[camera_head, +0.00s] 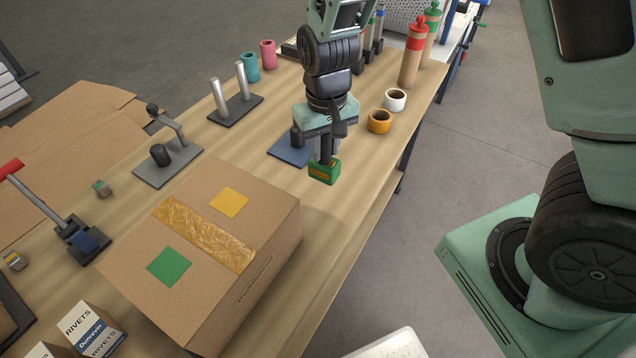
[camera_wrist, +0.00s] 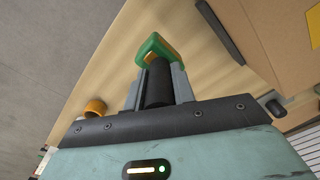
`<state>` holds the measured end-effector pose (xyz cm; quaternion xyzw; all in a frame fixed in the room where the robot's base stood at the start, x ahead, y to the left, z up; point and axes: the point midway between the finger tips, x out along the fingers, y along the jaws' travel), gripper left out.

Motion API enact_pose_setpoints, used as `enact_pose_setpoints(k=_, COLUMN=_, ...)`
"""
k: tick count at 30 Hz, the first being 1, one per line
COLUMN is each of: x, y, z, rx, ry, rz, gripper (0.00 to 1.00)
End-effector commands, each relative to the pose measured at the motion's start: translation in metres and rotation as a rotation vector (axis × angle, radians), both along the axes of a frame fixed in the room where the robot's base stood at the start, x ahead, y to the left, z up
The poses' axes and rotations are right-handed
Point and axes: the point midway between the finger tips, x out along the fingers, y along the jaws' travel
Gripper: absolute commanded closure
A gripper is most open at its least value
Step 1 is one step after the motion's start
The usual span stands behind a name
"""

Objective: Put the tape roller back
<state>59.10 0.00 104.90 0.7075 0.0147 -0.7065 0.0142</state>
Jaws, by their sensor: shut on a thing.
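My gripper (camera_head: 324,158) is above the workbench's right side, pointing down and shut on a green tool (camera_head: 324,172) with an orange-yellow patch. In the wrist view the tool's green head (camera_wrist: 158,46) sticks out past the fingertips, and a dark cylinder (camera_wrist: 159,82) shows between the fingers. I cannot tell for sure whether this is the tape roller. A flat blue pad (camera_head: 288,150) lies on the bench just left of my gripper, partly hidden behind it.
A carton (camera_head: 285,215) with gold tape and two coloured squares stands in front. Nearby are a grey stand (camera_head: 172,172), a two-post stand (camera_head: 236,110), a red-handled tool (camera_head: 35,190), an orange ring (camera_head: 379,122) and a white ring (camera_head: 395,100). The bench's right edge is close to my gripper.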

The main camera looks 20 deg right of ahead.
Motion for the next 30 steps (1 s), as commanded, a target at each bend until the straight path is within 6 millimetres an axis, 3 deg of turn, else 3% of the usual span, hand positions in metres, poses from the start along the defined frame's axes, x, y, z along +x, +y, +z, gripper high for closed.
enact_pose_setpoints(k=6, x=-0.001, y=-0.001, z=-0.037, rx=-0.002, ry=0.006, rz=-0.002, gripper=1.0)
enact_pose_setpoints(k=19, x=-0.001, y=-0.001, z=-0.083, rx=-0.001, ry=0.004, rz=-0.001, gripper=1.0)
enact_pose_setpoints(k=30, x=0.0, y=0.0, z=-0.093, rx=0.0, ry=0.0, rz=-0.001, gripper=1.0)
